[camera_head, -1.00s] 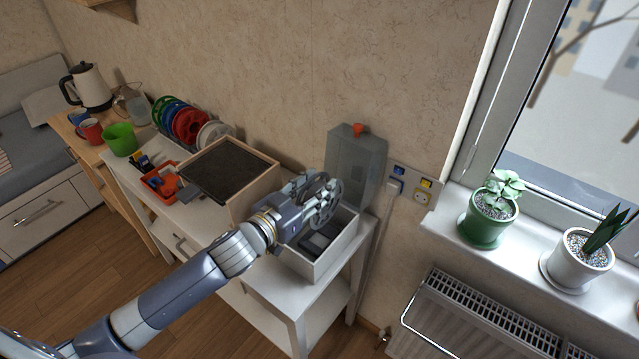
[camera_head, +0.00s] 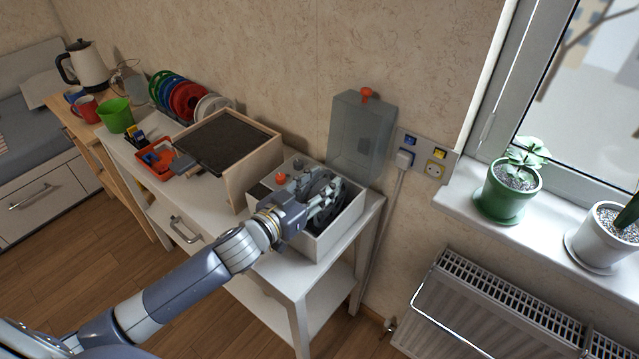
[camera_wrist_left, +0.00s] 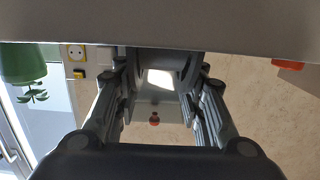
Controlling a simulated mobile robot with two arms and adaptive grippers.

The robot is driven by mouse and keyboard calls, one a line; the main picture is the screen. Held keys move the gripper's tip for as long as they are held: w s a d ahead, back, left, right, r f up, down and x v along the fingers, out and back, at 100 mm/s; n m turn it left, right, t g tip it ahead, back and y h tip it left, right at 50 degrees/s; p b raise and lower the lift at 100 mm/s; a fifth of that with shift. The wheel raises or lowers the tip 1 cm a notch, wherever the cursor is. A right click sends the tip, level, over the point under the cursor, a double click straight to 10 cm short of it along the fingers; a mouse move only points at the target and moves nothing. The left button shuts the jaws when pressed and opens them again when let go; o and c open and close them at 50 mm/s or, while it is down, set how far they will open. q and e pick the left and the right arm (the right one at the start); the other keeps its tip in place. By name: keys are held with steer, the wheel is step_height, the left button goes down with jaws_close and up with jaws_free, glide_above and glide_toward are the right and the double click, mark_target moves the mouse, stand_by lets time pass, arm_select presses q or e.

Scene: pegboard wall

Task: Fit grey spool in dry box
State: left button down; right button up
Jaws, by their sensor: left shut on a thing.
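The grey spool (camera_head: 319,181) is upright and sits partly down inside the dry box (camera_head: 337,230), a white open-topped box at the right end of the white table. The box walls and my fingers hide its lower part. My left gripper (camera_head: 316,197) is shut on the spool, reaching over the box from the front left. In the left wrist view the spool (camera_wrist_left: 177,68) shows between my two fingers, below a wide grey band. The box's clear lid (camera_head: 362,137) stands open at the back, with an orange knob. My right gripper is not in view.
A wooden-framed tray with a dark top (camera_head: 228,142) stands left of the box. A rack of coloured spools (camera_head: 186,100) and an orange bin (camera_head: 158,158) are farther left. A socket panel (camera_head: 424,152) and plug are on the wall to the right, beside the windowsill.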

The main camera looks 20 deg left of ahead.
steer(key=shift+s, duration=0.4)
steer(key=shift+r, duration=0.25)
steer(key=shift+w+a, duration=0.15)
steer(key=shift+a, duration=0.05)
arm_select(q)
steer(key=c, duration=1)
jaws_free()
steer(key=shift+o, duration=0.2)
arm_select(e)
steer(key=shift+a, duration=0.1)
arm_select(q)
steer(key=shift+s, duration=0.1)
steer(key=shift+s+f, duration=0.1)
steer(key=shift+s, duration=0.05)
steer(key=v, duration=1.1)
steer(key=shift+s+a, duration=0.15)
steer(key=shift+s, duration=0.1)
